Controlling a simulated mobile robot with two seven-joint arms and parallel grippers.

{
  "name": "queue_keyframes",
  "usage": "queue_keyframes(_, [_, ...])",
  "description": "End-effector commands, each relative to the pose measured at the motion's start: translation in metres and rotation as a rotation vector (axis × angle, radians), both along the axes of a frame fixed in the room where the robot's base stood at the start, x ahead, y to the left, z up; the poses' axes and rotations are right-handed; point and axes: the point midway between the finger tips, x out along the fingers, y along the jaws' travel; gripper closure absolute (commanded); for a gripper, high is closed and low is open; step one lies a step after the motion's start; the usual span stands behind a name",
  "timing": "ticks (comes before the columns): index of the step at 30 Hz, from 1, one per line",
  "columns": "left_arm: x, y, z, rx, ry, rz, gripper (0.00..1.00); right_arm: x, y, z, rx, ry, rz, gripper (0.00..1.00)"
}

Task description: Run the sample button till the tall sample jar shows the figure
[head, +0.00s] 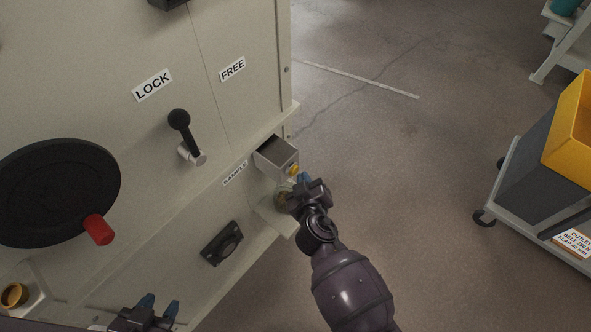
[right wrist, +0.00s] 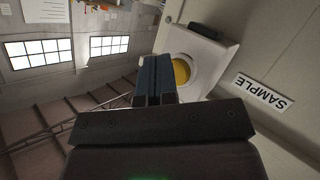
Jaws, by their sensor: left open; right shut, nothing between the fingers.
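The yellow sample button (head: 294,170) sits on the face of a grey box (head: 275,154) beside the SAMPLE label (head: 235,173). In the right wrist view the button (right wrist: 181,71) shows in a round ring, partly behind my fingers. My right gripper (head: 304,178) is shut and empty, its blue fingertips close to the button; I cannot tell if they touch it. Below the box, a small brownish, glassy object (head: 282,199), perhaps the sample jar, stands on a ledge, partly hidden by my right gripper. No figure is readable on it. My left gripper (head: 160,304) is open and empty at the bottom edge.
The panel carries a black handwheel with a red knob (head: 98,230), a black-knobbed lever (head: 182,128) under LOCK and FREE labels, a black fitting (head: 222,243) and a brass-coloured fitting (head: 14,295). A trolley with a yellow-and-grey bin (head: 540,170) stands right. Floor between is clear.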

Motion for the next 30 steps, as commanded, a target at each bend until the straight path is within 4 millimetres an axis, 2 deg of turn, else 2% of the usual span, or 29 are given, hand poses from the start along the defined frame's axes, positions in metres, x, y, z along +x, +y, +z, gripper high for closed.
queue_keyframes(30, [-0.0025,-0.0001,-0.0039,0.0,0.008,-0.001,0.57,0.0051,0.0073,-0.0001,0.001,-0.001,0.0,1.0])
